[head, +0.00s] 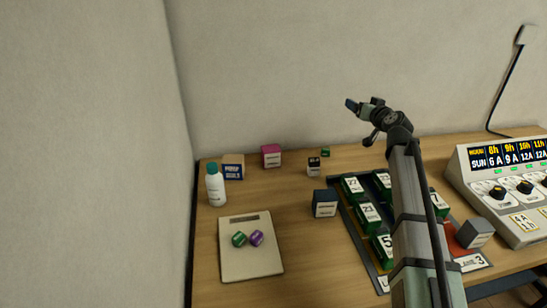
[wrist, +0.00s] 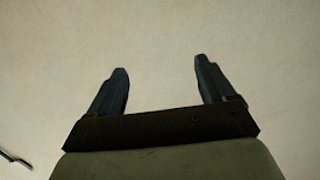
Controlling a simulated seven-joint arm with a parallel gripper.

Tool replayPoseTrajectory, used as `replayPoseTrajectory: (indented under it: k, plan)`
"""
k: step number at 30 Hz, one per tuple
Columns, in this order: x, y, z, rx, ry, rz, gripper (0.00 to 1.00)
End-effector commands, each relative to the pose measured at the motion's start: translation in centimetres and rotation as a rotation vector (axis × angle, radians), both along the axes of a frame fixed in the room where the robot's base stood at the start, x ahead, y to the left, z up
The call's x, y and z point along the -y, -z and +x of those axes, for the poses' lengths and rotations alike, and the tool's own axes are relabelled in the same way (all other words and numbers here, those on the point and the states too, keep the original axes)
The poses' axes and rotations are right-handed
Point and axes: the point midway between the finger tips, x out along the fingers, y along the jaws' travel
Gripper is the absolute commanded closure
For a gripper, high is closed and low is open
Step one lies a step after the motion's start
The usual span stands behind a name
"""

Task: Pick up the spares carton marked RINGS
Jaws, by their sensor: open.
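I cannot read RINGS on any carton from here. Several small boxes with labels stand on the wooden bench in the head view. They are a blue and tan carton (head: 233,167) whose label seems to read PUMP SEALS, a magenta box (head: 271,156), a small dark box with a white label (head: 314,167), a dark blue box (head: 325,204) and a grey box (head: 475,234). The lettering on most is too small to read. My gripper (head: 352,104) is raised above the bench, well apart from all of them. In the wrist view its fingers (wrist: 162,75) are spread and empty before a plain pale surface.
A white bottle with a teal cap (head: 215,187) stands at the left. A pale tray (head: 237,268) holds a green and a purple block. A dark rack (head: 361,248) holds several green numbered blocks. A control panel (head: 505,180) stands at right. Walls bound the bench behind and at left.

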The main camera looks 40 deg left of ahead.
Motion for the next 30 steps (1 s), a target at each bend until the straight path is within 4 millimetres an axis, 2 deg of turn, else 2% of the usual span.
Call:
replayPoseTrajectory:
  k: [1, 6, 9, 12, 15, 21, 30]
  plan:
    - [-2.7, -0.3, -1.2, 0.014, -0.050, -0.031, 0.17]
    - [-10.5, 0.1, -5.1, 0.079, -0.237, -0.208, 0.17]
    - [-14.9, 1.3, -7.2, 0.131, -0.388, -0.386, 0.17]
    - [-18.1, 2.9, -8.9, 0.178, -0.541, -0.580, 0.17]
    - [-20.3, 4.6, -10.3, 0.219, -0.699, -0.777, 0.17]
    - [-23.0, 6.7, -13.0, 0.268, -1.006, -1.121, 0.17]
    - [-24.3, 6.7, -16.3, 0.253, -1.395, -1.480, 0.17]
